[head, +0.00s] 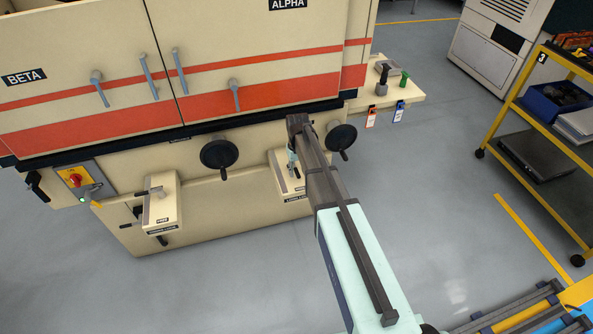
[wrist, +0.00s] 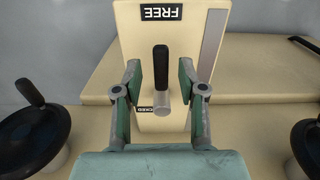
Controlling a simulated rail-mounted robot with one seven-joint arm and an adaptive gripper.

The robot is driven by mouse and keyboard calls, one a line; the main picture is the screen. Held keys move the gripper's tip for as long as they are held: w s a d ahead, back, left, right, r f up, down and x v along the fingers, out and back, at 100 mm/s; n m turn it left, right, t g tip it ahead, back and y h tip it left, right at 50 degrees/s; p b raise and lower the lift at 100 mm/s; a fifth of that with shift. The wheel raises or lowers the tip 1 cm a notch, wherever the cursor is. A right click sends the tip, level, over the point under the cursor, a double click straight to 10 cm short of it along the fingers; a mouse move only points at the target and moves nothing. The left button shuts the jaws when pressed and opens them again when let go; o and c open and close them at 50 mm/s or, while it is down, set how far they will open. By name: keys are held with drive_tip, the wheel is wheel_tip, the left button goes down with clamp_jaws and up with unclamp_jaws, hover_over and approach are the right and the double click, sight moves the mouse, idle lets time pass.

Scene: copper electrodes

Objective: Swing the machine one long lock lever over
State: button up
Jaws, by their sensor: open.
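The long lock lever (wrist: 160,68) has a black grip and a grey metal stem. It stands on a beige plate (wrist: 228,20) marked FREE at the top, with a partly hidden label reading "...CKED" lower down. In the wrist view the grip points up toward FREE. My gripper (wrist: 160,75) is open, with one finger on each side of the lever and gaps visible on both sides; I cannot tell the depth between them. In the head view my gripper (head: 292,158) is over the right lock box (head: 293,201), labelled LONG LOCK, and my arm hides most of it.
Black handwheels (head: 219,154) (head: 341,136) flank the box on the beige machine. A side shelf (head: 410,92) holds small tools. A yellow trolley (head: 548,120) stands right. Floor between is clear.

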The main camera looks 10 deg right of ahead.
drive_tip(key=shift+r+p, duration=1.3)
drive_tip(key=shift+r, duration=1.2)
